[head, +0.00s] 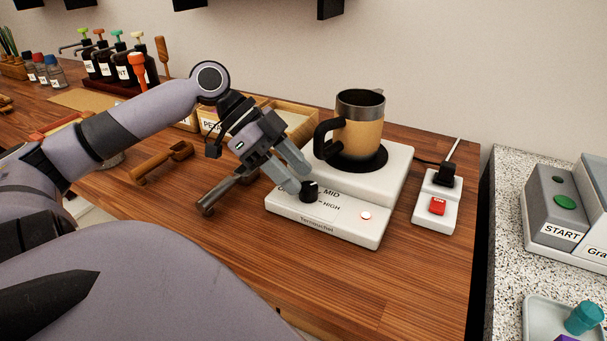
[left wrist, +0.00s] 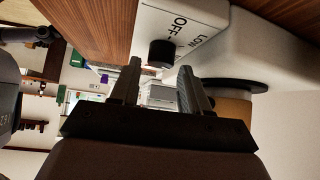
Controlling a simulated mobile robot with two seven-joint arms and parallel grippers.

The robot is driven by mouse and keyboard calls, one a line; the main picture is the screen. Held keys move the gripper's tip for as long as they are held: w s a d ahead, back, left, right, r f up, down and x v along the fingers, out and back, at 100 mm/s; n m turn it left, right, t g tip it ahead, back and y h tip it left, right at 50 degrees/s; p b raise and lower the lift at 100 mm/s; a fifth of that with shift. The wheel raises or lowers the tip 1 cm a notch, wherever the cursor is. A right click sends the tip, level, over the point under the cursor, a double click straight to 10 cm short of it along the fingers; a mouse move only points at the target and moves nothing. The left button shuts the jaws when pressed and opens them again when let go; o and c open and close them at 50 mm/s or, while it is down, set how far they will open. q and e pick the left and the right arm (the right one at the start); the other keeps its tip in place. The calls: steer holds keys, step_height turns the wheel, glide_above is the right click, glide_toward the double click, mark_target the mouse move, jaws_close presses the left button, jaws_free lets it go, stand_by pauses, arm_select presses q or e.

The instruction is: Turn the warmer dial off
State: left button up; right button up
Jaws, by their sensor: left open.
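The white warmer (head: 335,226) stands on the wooden counter with a tan, dark-handled mug (head: 359,135) on its round black plate. Its black dial (head: 309,191) is on the sloped front, beside the MID and HIGH marks; the dial (left wrist: 161,54) also shows in the left wrist view near the OFF and LOW marks. Which mark the dial points to I cannot tell. My left gripper (head: 299,178) is open, its fingertips close to the dial; in the left wrist view the dial lies just beyond and between the two fingers. Contact is not clear. My right gripper is not in view.
A power strip with a red switch (head: 437,206) and a black plug stands right of the warmer. A wooden tray (head: 298,125) lies behind my left gripper. Pump bottles (head: 103,62) stand at the back left. A speckled counter with a START box (head: 565,215) is at right.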

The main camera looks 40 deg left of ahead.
mark_target(308, 192)
arm_select(q)
steer(key=shift+x, duration=1.35)
steer(key=c, duration=0.8)
